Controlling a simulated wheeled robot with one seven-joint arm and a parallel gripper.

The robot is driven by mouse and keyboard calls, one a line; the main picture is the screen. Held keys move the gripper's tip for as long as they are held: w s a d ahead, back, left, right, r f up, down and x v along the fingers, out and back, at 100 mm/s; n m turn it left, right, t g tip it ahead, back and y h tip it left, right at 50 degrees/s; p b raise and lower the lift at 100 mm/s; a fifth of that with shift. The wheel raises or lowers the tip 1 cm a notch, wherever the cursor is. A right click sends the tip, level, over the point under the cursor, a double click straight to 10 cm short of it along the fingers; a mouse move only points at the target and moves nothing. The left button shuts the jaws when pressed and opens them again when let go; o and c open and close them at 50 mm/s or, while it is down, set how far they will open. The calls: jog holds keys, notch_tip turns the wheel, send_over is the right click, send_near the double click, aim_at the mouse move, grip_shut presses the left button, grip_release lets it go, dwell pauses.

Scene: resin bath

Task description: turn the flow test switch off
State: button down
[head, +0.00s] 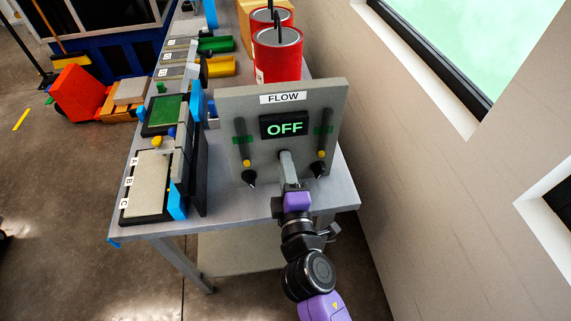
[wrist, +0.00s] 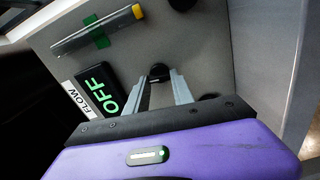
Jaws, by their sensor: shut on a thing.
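The grey flow panel (head: 225,105) stands upright on the bench under a FLOW label (head: 283,98). Its display (head: 284,126) reads OFF in green, and the same display shows sideways in the wrist view (wrist: 101,90). My gripper (head: 286,155) reaches the panel just below the display. In the wrist view its two fingers (wrist: 160,80) are closed around a small dark switch (wrist: 159,70) on the panel face. The fingers hide the switch in the head view, and its exact tilt cannot be told.
Red cans (head: 278,58) stand behind the panel. Trays (head: 147,185) lie left on the bench; a wall (head: 440,190) is at right.

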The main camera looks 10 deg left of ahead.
jog(key=shift+n, duration=0.6)
jog(key=c, duration=1.1)
grip_release()
jog(key=shift+s, duration=0.15)
jog(key=v, duration=0.7)
jog(key=shift+s+d+b, duration=0.1)
jog(key=shift+s+b, duration=0.2)
